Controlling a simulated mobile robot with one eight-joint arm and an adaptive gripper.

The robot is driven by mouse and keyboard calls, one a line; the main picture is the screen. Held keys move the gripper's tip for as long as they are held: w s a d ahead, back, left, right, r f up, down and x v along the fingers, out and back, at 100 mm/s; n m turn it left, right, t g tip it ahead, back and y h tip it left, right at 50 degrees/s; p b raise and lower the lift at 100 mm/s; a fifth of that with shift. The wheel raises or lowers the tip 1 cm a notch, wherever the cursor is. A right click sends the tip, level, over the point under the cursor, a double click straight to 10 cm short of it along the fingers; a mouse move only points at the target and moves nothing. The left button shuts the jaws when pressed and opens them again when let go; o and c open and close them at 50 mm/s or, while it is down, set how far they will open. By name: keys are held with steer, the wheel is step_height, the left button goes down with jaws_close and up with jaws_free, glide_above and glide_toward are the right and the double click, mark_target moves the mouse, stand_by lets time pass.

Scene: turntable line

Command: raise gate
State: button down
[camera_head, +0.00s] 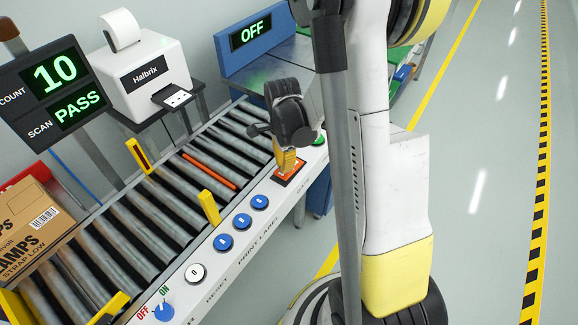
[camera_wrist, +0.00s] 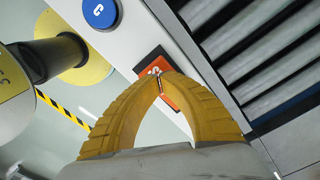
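My gripper (camera_head: 287,163) points down over the orange switch (camera_head: 290,173) on the white control rail. In the wrist view its two yellow fingers (camera_wrist: 160,78) meet at the tips, with nothing visible between them. The tips overlap the orange switch (camera_wrist: 172,92), which shows behind and beside them; I cannot tell whether they touch it. The switch's position is partly hidden by the fingers. A narrow orange-red bar (camera_head: 209,170) lies low across the conveyor among the grey rollers; I cannot tell whether it is the gate.
The rail carries several blue buttons (camera_head: 242,221), a white button (camera_head: 195,273), a blue OFF/ON knob (camera_head: 164,310) and a green button (camera_head: 319,138). A cardboard box (camera_head: 35,225) sits on the rollers (camera_head: 150,225) at left. A label printer (camera_head: 140,75) and an OFF display (camera_head: 250,35) stand behind.

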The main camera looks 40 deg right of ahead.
steer(key=shift+f+b, duration=0.8)
steer(key=shift+f, duration=0.2)
stand_by(0.3)
steer(key=shift+r, duration=0.15)
steer(key=shift+r+p, duration=2.5)
steer(key=shift+r, duration=0.9)
